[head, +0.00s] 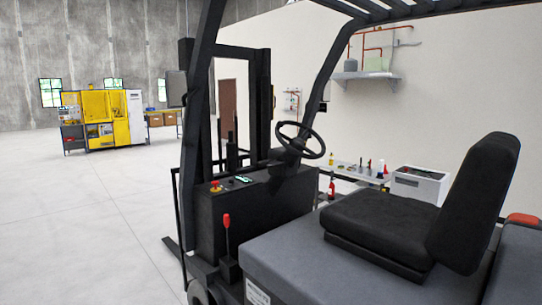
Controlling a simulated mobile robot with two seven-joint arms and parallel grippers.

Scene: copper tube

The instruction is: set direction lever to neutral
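A forklift fills the middle and right of the head view. A lever with a red knob (227,221) stands nearly upright on a black base at the near side of the forklift's console. A second red-handled lever (332,188) shows beyond the console, below the steering wheel. I cannot tell from the picture which of them is the direction lever, nor read any position marks. Neither of my grippers is in view.
The black console (255,215) carries a red knob (215,184) and a small display. The steering wheel (301,124), black seat (375,230) and dark mast (200,110) stand around it. A table with small items (345,170) is behind. Open floor (90,220) lies left.

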